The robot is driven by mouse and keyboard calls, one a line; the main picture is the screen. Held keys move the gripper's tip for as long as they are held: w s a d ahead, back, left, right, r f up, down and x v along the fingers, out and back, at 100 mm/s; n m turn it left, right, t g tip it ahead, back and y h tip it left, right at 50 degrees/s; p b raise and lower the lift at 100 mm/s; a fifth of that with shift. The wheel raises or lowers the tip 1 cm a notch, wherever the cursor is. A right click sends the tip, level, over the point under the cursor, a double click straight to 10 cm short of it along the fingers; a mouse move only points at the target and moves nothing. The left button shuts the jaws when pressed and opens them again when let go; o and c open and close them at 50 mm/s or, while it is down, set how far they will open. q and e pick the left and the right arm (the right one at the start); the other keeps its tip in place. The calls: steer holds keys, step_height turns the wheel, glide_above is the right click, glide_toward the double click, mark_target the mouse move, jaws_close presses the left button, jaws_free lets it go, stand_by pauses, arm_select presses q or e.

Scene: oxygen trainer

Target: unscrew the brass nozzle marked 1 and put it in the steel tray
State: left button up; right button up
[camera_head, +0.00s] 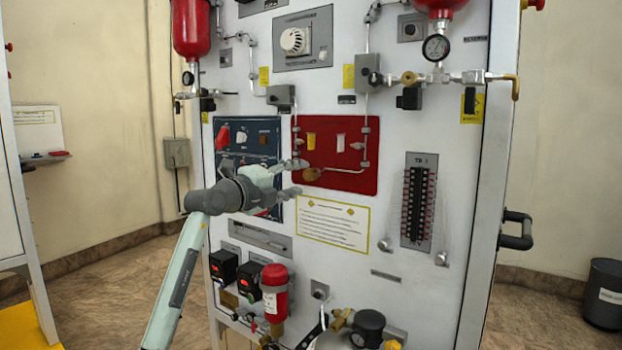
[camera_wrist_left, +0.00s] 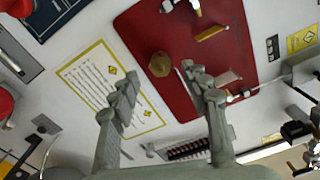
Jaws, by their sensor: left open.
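A hexagonal brass fitting (camera_head: 312,174) sits at the lower left of the red panel (camera_head: 360,182), where a thin pipe meets it. I cannot read a number on it. In the left wrist view the brass fitting (camera_wrist_left: 160,64) shows ahead of and between the fingers, apart from both. My left gripper (camera_head: 302,177) is open and empty, its fingers pointing right toward the fitting. Its two fingers also show in the left wrist view (camera_wrist_left: 160,76). My right gripper is not in view. I cannot make out a steel tray in either view.
A white instruction sheet (camera_head: 334,222) is below the red panel, and a blue switch panel (camera_head: 240,137) is behind my gripper. A red cylinder (camera_head: 274,292) and a black gauge (camera_head: 368,328) stick out low on the board. A black handle (camera_head: 516,230) projects at the right edge.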

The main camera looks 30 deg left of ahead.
arm_select(q)
steer(key=m+b, duration=0.1)
steer(key=m, duration=0.2)
steer(key=shift+m, duration=0.3)
steer(key=m+b, duration=0.1)
steer(key=m, duration=0.2)
steer(key=shift+m, duration=0.3)
